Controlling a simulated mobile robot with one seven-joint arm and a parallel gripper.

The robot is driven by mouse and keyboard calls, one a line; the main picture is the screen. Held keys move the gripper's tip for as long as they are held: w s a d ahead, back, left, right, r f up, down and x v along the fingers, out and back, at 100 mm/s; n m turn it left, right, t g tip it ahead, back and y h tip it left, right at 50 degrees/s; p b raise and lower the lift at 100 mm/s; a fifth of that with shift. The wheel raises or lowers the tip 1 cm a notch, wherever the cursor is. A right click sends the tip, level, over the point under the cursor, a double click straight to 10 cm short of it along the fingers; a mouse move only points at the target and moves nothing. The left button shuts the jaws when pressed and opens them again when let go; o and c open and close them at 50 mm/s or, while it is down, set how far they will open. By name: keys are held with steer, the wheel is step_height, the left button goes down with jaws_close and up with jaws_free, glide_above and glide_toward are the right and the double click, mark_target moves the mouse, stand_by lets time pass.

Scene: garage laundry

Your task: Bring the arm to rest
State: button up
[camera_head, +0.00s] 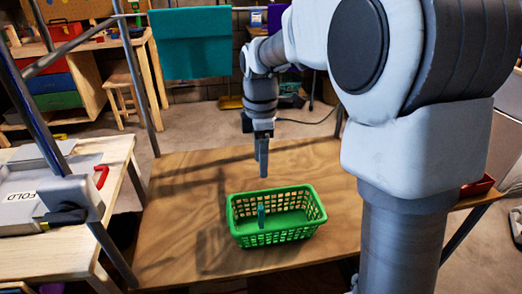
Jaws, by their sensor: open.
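My arm reaches in from the right of the head view and bends down over the wooden table. My gripper (262,160) points downward, open and empty, above the table, behind and a little above a green basket. The fingers are seen nearly edge-on, so the gap between them hardly shows.
The green basket (308,207) stands on the wooden table (172,222) with a small teal item (261,216) in it. A metal frame with a hanging teal cloth (190,43) stands behind. A side table (117,152) with a "FOLD" board (28,200) is at left.

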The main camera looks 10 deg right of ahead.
steer(key=s+d+r+m+t+p, duration=0.2)
steer(key=s+r+m+p, duration=0.3)
steer(key=s+r+m, duration=0.3)
steer(key=s+d+r+m+t+p, duration=0.1)
steer(key=s+r+m+t+p, duration=0.2)
steer(key=s, duration=1)
step_height(320, 180, up, 5)
steer(key=m+p, duration=0.2)
steer(key=m, duration=0.5)
steer(key=shift+s+d+t, duration=0.25)
steer(key=shift+d+t, duration=0.15)
